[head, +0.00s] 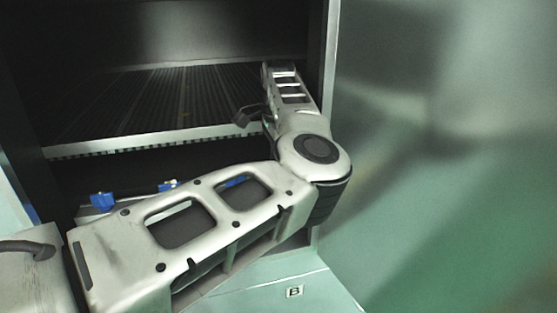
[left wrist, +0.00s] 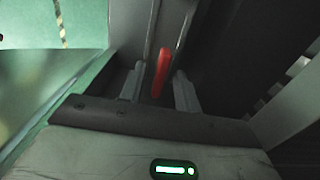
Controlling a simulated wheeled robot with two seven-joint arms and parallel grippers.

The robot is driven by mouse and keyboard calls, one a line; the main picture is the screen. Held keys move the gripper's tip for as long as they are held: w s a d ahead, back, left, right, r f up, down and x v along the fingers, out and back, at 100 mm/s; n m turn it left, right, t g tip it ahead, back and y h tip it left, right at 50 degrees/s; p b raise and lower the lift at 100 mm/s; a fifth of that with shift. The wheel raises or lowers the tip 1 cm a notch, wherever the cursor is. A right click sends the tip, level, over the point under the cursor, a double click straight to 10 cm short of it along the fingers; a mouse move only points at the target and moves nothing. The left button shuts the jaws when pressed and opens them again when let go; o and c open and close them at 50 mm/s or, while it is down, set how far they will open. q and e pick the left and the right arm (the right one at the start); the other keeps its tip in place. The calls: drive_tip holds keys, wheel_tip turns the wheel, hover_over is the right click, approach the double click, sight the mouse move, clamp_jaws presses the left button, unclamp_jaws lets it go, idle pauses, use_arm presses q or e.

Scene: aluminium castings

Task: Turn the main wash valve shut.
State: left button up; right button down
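A red handle (left wrist: 161,72), seen nearly edge-on, shows in the left wrist view. It stands upright in the picture, in the gap between the two fingers of my left gripper (left wrist: 158,88). The fingers are apart, with dark space on both sides of the handle; I cannot tell how deep it lies between them. In the head view my left arm reaches into the dark cabinet at its right side wall. My right gripper is in neither view.
The cabinet has a ribbed rack (head: 150,100) with a pale front edge. Blue parts (head: 102,201) sit below it, partly behind my arm. A pale green panel (head: 450,200) stands close on the right. A small label "B" (head: 294,291) is on the surface below.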

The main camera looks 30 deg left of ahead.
use_arm(q)
drive_tip(key=shift+c, duration=0.3)
clamp_jaws()
drive_tip(key=shift+m, duration=0.3)
drive_tip(key=m, duration=0.3)
drive_tip(key=shift+m, duration=0.4)
drive_tip(key=m, duration=0.9)
drive_tip(key=shift+b, duration=0.3)
drive_tip(key=m, duration=0.4)
drive_tip(key=shift+m, duration=0.4)
